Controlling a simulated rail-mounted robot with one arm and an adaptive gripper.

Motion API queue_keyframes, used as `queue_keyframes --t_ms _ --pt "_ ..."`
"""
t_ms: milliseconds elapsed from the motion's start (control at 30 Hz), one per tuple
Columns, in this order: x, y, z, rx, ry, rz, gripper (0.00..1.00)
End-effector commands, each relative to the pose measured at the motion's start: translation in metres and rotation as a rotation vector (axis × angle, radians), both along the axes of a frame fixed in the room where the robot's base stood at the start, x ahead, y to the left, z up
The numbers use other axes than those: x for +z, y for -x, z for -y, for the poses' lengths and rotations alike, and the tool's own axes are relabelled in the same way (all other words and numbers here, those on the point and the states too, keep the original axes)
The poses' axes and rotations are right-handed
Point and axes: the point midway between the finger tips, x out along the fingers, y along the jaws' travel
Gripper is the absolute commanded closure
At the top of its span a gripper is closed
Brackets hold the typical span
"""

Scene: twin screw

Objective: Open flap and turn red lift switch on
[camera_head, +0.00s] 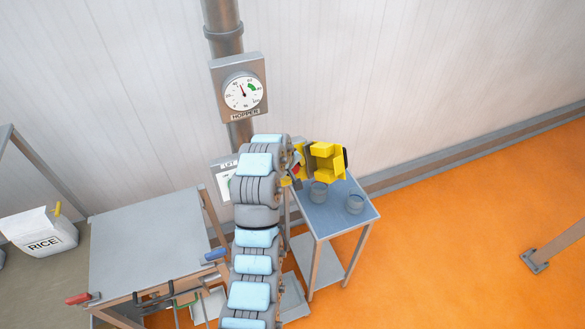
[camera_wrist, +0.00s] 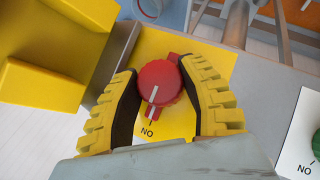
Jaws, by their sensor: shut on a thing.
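The red lift switch (camera_wrist: 160,84) is a round knob on a yellow plate (camera_wrist: 172,122) in the wrist view. The white line on the knob points down towards lettering that reads "NO" in the picture, which looks like "ON" upside down. My gripper (camera_wrist: 160,71) is shut on the knob, one yellow finger with a dark pad on each side. The yellow flap (camera_wrist: 45,85) stands open at the left of the wrist view, clear of the knob. In the head view my arm hides most of the lift panel (camera_head: 225,168), and yellow parts show beyond my wrist.
A green knob (camera_wrist: 316,143) on a white plate sits at the right edge of the wrist view. A small table (camera_head: 335,222) with two grey cups stands right of my arm. A larger table (camera_head: 150,240) is at the left. A hopper gauge (camera_head: 242,92) hangs above.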

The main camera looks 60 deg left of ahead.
Motion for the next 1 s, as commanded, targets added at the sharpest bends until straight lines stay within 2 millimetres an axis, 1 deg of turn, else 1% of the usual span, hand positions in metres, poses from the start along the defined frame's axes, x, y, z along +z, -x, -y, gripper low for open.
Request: queue_keyframes --t_ms 33,267,300,367,400,767,867,1000 --pt "-0.003 0.0 0.001 -0.002 0.004 -0.003 0.94" --pt "-0.003 0.0 0.001 -0.002 0.004 -0.002 0.94" --pt "-0.003 0.0 0.001 -0.002 0.004 -0.002 0.52" --pt "-0.003 0.0 0.001 -0.002 0.004 -0.001 0.34" --pt "-0.003 0.0 0.001 -0.002 0.003 -0.002 0.29" --pt "0.002 0.001 0.001 0.0 0.0 0.001 0.29" --pt "0.008 0.003 0.002 0.0 -0.003 0.002 0.29" --pt "0.023 0.01 0.008 0.0 -0.003 0.002 0.29"
